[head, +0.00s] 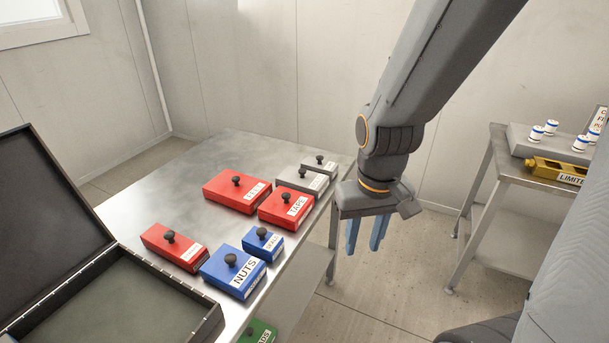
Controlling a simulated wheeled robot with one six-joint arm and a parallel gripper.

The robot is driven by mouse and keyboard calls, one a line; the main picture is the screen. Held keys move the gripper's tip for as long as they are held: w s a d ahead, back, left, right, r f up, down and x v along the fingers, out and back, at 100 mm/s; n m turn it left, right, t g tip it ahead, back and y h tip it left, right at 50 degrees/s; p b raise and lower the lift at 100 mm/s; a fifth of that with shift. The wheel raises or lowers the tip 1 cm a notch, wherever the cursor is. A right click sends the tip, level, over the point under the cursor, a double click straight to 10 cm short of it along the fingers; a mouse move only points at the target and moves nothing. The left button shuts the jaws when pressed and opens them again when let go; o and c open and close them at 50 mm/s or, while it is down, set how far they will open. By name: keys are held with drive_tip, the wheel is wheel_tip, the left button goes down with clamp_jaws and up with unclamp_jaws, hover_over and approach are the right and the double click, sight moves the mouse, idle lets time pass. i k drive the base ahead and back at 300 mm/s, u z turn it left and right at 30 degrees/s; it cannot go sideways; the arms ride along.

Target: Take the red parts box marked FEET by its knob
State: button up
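Three red boxes with black knobs lie on the metal table. The large red box (220,190) at the back left has a label that is hard to read but looks like FEET; its knob (236,181) stands upright on the lid. The red box marked TAPE (272,207) is at its right. A third red box (158,236), nearer the front left, has a label too small to read. My gripper (365,234) hangs to the right of the table, over the floor, with its blue fingers pointing down. It is open, with nothing seen between the fingers.
A blue NUTS box (222,276), a smaller blue box (254,246) and grey boxes (290,176) share the table (150,205). An open black case (210,322) stands at front left. A green box (256,333) sits lower. A side table (497,150) is at right.

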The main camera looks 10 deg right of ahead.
sight(246, 190)
drive_tip(key=z, duration=0.65)
drive_tip(key=k, duration=0.85)
drive_tip(key=u, duration=1)
drive_tip(key=i, duration=1)
drive_tip(key=k, duration=1.25)
drive_tip(key=z, duration=0.6)
drive_tip(key=i, duration=0.5)
drive_tip(key=z, duration=0.8)
drive_tip(key=i, duration=2)
drive_tip(key=u, duration=0.7)
